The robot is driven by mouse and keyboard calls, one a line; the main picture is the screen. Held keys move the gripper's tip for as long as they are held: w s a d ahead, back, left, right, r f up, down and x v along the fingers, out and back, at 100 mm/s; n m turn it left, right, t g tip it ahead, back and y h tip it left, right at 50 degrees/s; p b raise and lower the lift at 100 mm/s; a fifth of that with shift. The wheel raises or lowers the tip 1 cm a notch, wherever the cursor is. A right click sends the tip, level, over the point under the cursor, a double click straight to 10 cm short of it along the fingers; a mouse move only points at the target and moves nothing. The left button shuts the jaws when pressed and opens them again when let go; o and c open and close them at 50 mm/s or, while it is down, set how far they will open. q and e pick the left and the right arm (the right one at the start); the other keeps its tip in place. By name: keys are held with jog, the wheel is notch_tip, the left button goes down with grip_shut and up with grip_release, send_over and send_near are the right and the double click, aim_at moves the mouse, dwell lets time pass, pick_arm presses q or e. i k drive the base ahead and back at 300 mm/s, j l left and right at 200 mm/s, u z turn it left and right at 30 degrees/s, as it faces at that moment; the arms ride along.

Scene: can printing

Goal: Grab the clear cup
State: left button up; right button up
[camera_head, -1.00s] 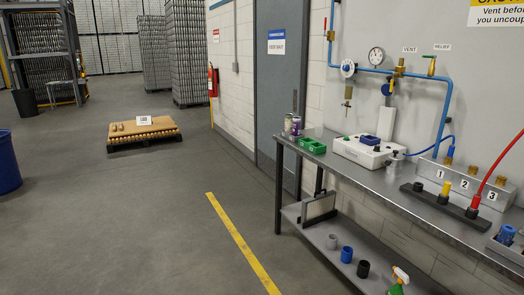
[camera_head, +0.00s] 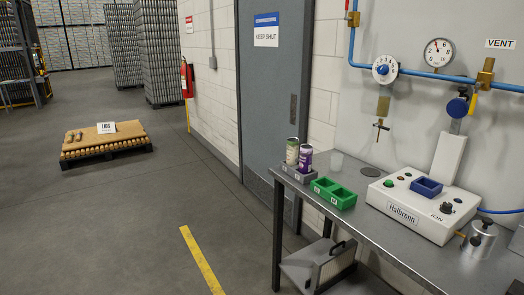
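A small clear cup (camera_head: 336,161) stands upright on the metal table (camera_head: 385,226), near its back edge by the wall. It is just right of and behind two cans, a green-and-silver one (camera_head: 292,152) and a purple one (camera_head: 305,158), which stand in a grey holder (camera_head: 297,174). Neither of my grippers shows in the head view.
A green two-compartment tray (camera_head: 333,193) sits in front of the cup. A white instrument (camera_head: 422,209) with a blue tray on top and a metal canister (camera_head: 480,239) stand to the right. Pipes and a gauge (camera_head: 438,52) are on the wall.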

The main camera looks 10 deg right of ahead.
aim_at(336, 159)
jog(key=i+z, duration=0.15)
jog(key=i, duration=0.35)
jog(key=i+j+z, duration=0.1)
jog(key=i, duration=0.35)
jog(key=i+j+z, duration=0.15)
jog(key=i, duration=0.35)
jog(key=i+j+z, duration=0.15)
jog(key=i, duration=0.3)
